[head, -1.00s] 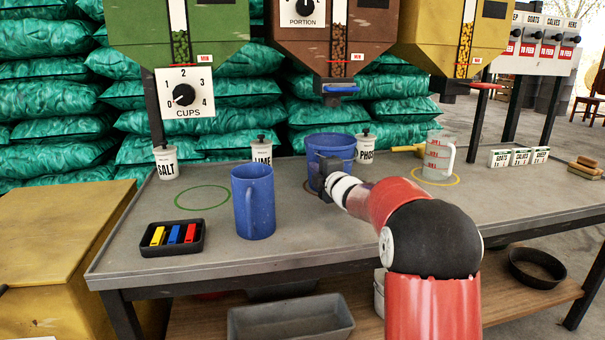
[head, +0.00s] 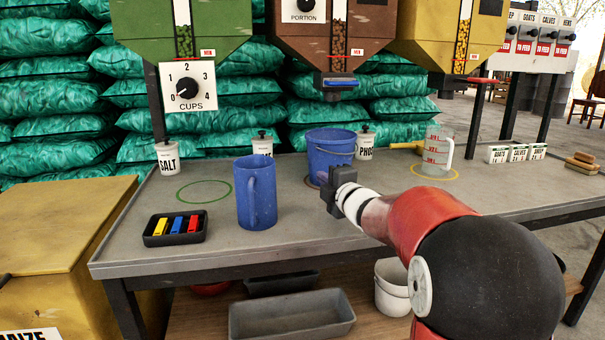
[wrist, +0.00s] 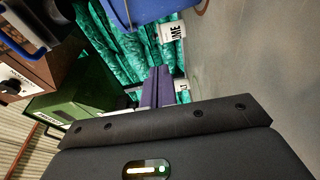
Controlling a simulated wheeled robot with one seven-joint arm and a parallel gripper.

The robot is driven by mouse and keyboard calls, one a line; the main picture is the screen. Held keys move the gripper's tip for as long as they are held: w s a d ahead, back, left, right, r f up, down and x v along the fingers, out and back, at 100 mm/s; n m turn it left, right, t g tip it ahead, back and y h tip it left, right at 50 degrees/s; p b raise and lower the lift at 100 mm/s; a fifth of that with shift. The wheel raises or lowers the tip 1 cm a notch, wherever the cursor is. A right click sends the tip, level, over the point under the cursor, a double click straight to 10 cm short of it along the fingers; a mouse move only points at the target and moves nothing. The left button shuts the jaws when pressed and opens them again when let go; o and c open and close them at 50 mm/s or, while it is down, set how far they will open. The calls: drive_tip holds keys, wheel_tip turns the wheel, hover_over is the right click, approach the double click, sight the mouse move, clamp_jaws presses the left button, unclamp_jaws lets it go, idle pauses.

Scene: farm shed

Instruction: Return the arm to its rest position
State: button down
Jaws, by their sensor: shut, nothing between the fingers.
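My gripper (head: 328,190) is in front of the blue bucket (head: 330,148), above the grey table (head: 290,240). It covers part of the bucket's lower front. In the wrist view its two fingers (wrist: 157,85) are together with nothing between them. The bucket stands upright below the brown dispenser (head: 333,35) and also shows at the top of the wrist view (wrist: 135,10). My arm is bent and reaches in from the lower right. I cannot tell how far the gripper is from the bucket.
A blue jug (head: 256,190) stands left of my gripper, near a black tray (head: 160,240) of coloured clips. A clear measuring jug (head: 437,150) stands at the right rear. SALT (head: 168,158) and PHOS (head: 366,142) canisters line the back. The table's front right is clear apart from my arm.

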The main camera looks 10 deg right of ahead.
drive_tip(key=s+r+m+g+h+p, duration=0.4)
drive_tip(key=s+m+h+p, duration=0.15)
drive_tip(key=s+m, duration=0.6)
drive_tip(key=s+a+f+m+g+p, duration=0.1)
drive_tip(key=s+a+f+m+g, duration=0.1)
drive_tip(key=s, duration=0.7)
drive_tip(key=s+a+f+m+g+y+p, duration=0.1)
drive_tip(key=s+a+f+m+g, duration=0.1)
drive_tip(key=s, duration=0.7)
drive_tip(key=s+a+f+m+g+p, duration=0.2)
drive_tip(key=s+f+m+g, duration=0.1)
drive_tip(key=s, duration=0.7)
drive_tip(key=shift+f+m+g+y, duration=0.3)
drive_tip(key=shift+m+g+y, duration=0.1)
drive_tip(key=shift+m, duration=0.45)
